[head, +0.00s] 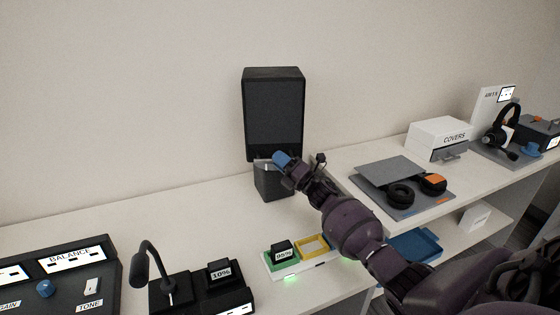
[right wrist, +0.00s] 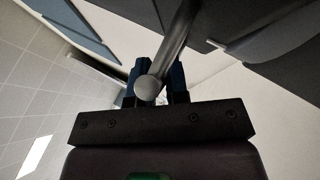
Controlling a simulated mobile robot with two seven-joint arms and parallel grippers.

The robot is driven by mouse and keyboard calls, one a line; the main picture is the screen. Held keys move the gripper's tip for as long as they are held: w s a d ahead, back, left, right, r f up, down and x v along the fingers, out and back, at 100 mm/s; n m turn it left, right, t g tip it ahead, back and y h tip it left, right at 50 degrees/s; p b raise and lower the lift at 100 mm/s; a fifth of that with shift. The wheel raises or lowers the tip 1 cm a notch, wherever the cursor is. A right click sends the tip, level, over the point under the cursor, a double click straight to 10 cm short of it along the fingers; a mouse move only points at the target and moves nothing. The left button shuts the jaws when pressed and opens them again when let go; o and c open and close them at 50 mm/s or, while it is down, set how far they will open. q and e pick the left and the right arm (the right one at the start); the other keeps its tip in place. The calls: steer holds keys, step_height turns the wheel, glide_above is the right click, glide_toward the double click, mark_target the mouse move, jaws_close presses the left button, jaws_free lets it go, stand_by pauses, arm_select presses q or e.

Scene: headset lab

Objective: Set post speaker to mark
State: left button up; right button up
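The post speaker (head: 273,108) is a tall black box with a dark front. It stands upright on a short dark post base (head: 273,184) at the back of the white bench, against the wall. My right gripper (head: 283,158) is at the speaker's lower edge, in front of the post. In the right wrist view, a grey round-ended rod (right wrist: 174,38) runs between the two close-set blue fingers (right wrist: 158,82), which look closed on it. A small pale metal piece (head: 262,166) shows left of the fingertips. No mark is readable on the speaker. My left gripper is out of view.
A gooseneck microphone (head: 146,262) and a balance panel (head: 70,262) stand front left. Ear pads on a grey mat (head: 391,170), a COVERS box (head: 437,136) and a headset (head: 507,125) are at right.

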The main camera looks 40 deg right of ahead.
mark_target(264, 160)
jaws_close()
steer(key=h, duration=0.1)
steer(key=w+a+m+h, duration=0.1)
steer(key=h, duration=0.1)
steer(key=shift+a+m+t, duration=0.3)
steer(key=shift+t, duration=0.1)
steer(key=shift+w+a+f+m+h+b, duration=0.1)
steer(key=shift+w+a+m+h+b, duration=0.2)
steer(key=shift+h, duration=0.45)
steer(key=shift+w+a+r+m+h+b, duration=0.1)
steer(key=shift+w+a+m+h+b, duration=0.15)
steer(key=shift+m+h, duration=0.35)
steer(key=shift+w+a+f+m+h+b, duration=0.1)
steer(key=shift+w+a+m+h+b, duration=0.2)
steer(key=shift+h, duration=0.55)
steer(key=shift+a, duration=0.2)
steer(key=shift+w+h, duration=0.1)
steer(key=shift+h, duration=0.3)
